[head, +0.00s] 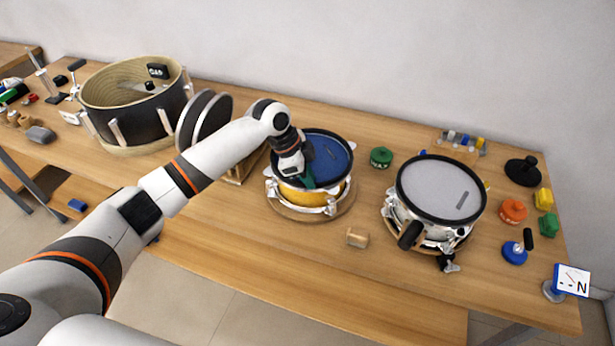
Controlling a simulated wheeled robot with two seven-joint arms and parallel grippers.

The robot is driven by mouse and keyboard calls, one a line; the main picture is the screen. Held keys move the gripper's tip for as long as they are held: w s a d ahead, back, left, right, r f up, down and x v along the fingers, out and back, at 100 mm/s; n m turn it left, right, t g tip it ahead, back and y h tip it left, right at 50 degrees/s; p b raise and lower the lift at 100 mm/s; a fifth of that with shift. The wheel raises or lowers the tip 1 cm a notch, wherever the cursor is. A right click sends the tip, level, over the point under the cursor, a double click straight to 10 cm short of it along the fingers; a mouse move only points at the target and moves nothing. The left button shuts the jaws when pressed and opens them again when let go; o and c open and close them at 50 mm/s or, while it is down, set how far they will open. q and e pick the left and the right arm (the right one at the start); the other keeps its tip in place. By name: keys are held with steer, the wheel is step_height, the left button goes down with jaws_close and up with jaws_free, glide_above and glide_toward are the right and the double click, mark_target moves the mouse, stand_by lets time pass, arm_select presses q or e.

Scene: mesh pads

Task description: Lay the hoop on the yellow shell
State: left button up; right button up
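The yellow shell (292,193) stands on a round wooden base at mid table, with silver hardware around it and a blue mesh head (332,158) on top. A black hoop (346,144) runs around the edge of the blue head and appears to lie level on the shell. My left gripper (308,181) is at the near left part of this rim, pointing down. Its dark wrist covers part of the hoop and head. The fingertips are too small to tell whether they grip the hoop. My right gripper is out of view.
A white-headed drum (440,187) stands to the right, with a black handle (410,235) at its front. A rack with upright discs (207,118) and a large black drum shell (130,110) stand left. A green pot (381,157) and small wooden block (357,237) are near the yellow shell.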

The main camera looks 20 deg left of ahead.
arm_select(q)
steer(key=shift+o, duration=1.4)
steer(key=shift+s+f, duration=0.1)
steer(key=shift+a+r, duration=0.2)
steer(key=shift+r, duration=0.25)
steer(key=b+v, duration=0.2)
steer(key=v, duration=0.9)
steer(key=shift+r+b, duration=0.1)
steer(key=shift+b, duration=0.25)
